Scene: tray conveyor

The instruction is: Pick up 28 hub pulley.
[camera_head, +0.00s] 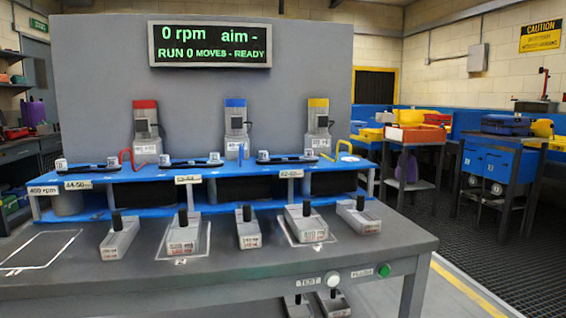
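Several grey tapered blocks with black upright posts stand in a row along the front of the dark bench (100,287). They are a far-left block (119,243), a second block (184,239), a middle block (248,236), a fourth block (305,229) and a far-right block (360,221). Each has small printed labels on its front, too small to read. I cannot tell which, if any, is the 28 hub pulley. The second and fourth blocks stand inside white outlines. Neither of my grippers is in view.
A blue shelf (125,174) runs behind the blocks, with red-, blue- and yellow-topped units at the back. A white-outlined area (38,250) at bench left is empty. A white and a green button (384,270) sit on the front edge. The display (210,44) reads 0 rpm.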

